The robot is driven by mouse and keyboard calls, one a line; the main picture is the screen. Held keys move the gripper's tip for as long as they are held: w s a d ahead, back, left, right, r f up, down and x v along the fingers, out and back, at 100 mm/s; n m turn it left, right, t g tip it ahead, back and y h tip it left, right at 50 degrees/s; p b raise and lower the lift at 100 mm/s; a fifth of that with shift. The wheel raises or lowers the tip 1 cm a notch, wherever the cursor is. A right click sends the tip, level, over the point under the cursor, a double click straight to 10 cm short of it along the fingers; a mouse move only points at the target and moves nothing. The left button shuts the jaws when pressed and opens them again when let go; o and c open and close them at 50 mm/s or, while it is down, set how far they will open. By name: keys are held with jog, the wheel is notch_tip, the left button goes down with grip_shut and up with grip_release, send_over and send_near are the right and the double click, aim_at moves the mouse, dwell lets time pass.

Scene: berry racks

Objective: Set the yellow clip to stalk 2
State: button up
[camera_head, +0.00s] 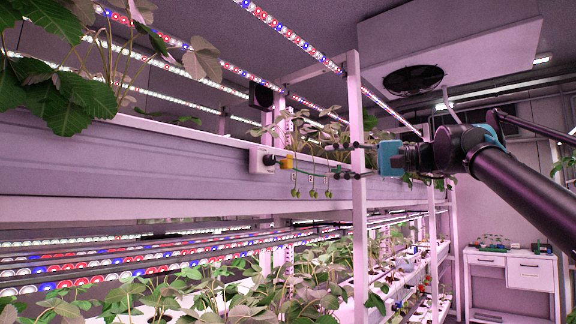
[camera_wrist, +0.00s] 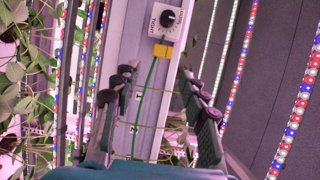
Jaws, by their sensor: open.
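A yellow clip (camera_head: 286,162) sits beside a white dial box on the gutter's side. In the wrist view the clip (camera_wrist: 162,49) lies just under the dial, with a green line running down from it. Three thin stalks hang over the gutter side in the head view, with small labels and green berries at their ends. The middle one, stalk 2 (camera_head: 312,191), hangs between the other two. My gripper (camera_head: 339,160) is open and empty, to the right of the stalks. In the wrist view its fingers (camera_wrist: 156,76) are spread, with the clip beyond their tips.
The white dial box (camera_head: 262,160) is fixed to the long grey gutter (camera_head: 130,165). A white rack post (camera_head: 357,190) stands close to my gripper. Leafy plants (camera_head: 230,285) fill the lower shelf. A white desk (camera_head: 510,265) stands at the far right.

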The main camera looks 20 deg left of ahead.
aim_at(292, 164)
jog(key=a, duration=1.2)
jog(key=shift+a, duration=0.35)
grip_shut()
